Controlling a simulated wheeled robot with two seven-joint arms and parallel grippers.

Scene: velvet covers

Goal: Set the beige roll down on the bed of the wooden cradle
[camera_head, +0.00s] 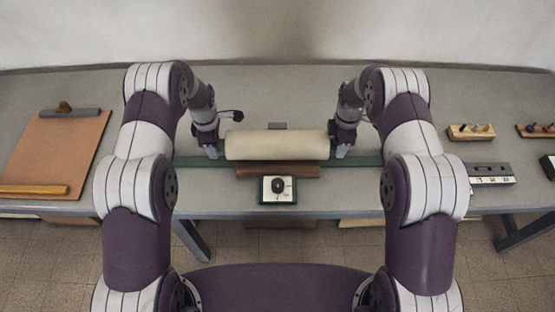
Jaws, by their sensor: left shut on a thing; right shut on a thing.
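The beige roll (277,145) lies level, left to right, between my two grippers at the middle of the table. My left gripper (213,150) is shut at the roll's left end. My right gripper (341,150) is shut at its right end. The brown wooden cradle (278,171) shows just below the roll in the picture; the roll hides most of its bed. I cannot tell whether the roll touches the cradle or is held above it.
A dark green strip (195,161) runs across the table (300,80) under the cradle. A small box with a dark knob (277,186) stands in front. A clipboard board (55,150) lies left. Wooden blocks with pegs (471,131) and a grey numbered block (488,173) stand right.

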